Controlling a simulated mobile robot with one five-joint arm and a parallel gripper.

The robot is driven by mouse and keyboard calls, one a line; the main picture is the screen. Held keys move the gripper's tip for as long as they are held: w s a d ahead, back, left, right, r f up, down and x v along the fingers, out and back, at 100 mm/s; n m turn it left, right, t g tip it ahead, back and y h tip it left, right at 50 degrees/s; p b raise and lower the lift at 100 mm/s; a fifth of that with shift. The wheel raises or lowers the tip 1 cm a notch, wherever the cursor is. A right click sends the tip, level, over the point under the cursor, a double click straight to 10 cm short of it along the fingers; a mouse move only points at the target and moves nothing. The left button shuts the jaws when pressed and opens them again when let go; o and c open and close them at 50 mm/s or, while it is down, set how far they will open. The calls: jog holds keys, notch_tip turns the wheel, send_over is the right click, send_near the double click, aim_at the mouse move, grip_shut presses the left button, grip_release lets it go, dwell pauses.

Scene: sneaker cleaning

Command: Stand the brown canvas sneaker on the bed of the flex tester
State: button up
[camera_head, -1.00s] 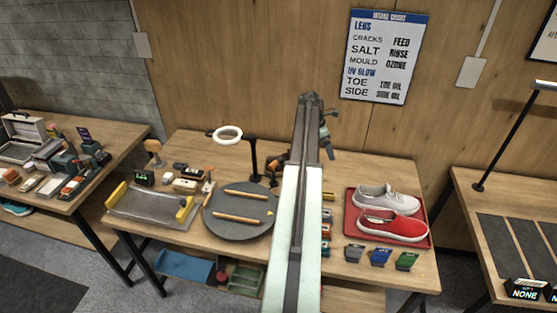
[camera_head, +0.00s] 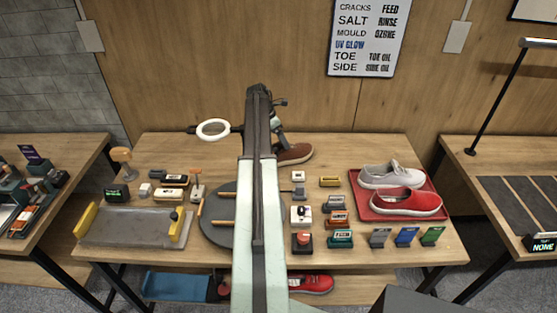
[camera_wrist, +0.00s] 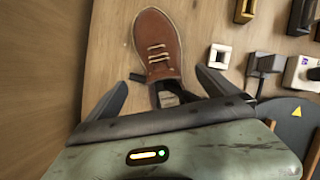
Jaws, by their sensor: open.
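The brown canvas sneaker (camera_head: 295,154) lies at the back of the table, partly hidden by my arm in the head view. In the wrist view the sneaker (camera_wrist: 158,45) shows from above, with pale laces and its toe pointing away from my gripper. My gripper (camera_wrist: 165,90) is open and empty, its fingers spread on either side of the sneaker's heel end; I cannot tell the height gap. What looks like the flex tester (camera_head: 130,226), a grey bed with yellow end pieces, stands at the table's front left. Its bed is bare.
A grey round plate (camera_head: 215,220) with wooden rods lies behind my arm. A ring lamp (camera_head: 213,129) stands at the back left. Small blocks and bottles crowd the middle. A red tray (camera_head: 430,207) holds a grey and a red sneaker at right.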

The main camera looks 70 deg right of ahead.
jog(key=b+x, duration=0.2)
jog(key=shift+w+f, duration=0.15)
jog(key=shift+f, duration=0.3)
jog(key=shift+b, duration=0.3)
jog(key=b+x, duration=0.4)
jog(key=x, duration=0.1)
jog(key=shift+a+b, duration=0.1)
jog(key=shift+b, duration=0.25)
jog(key=shift+s+r, duration=0.1)
jog(key=shift+s, duration=0.2)
jog(key=shift+c, duration=0.6)
jog(key=c, duration=1.7)
notch_tip(320, 180, up, 10)
jog(key=p, duration=1)
jog(key=shift+r+p, duration=0.15)
jog(key=shift+p, duration=0.15)
jog(key=shift+c, duration=0.2)
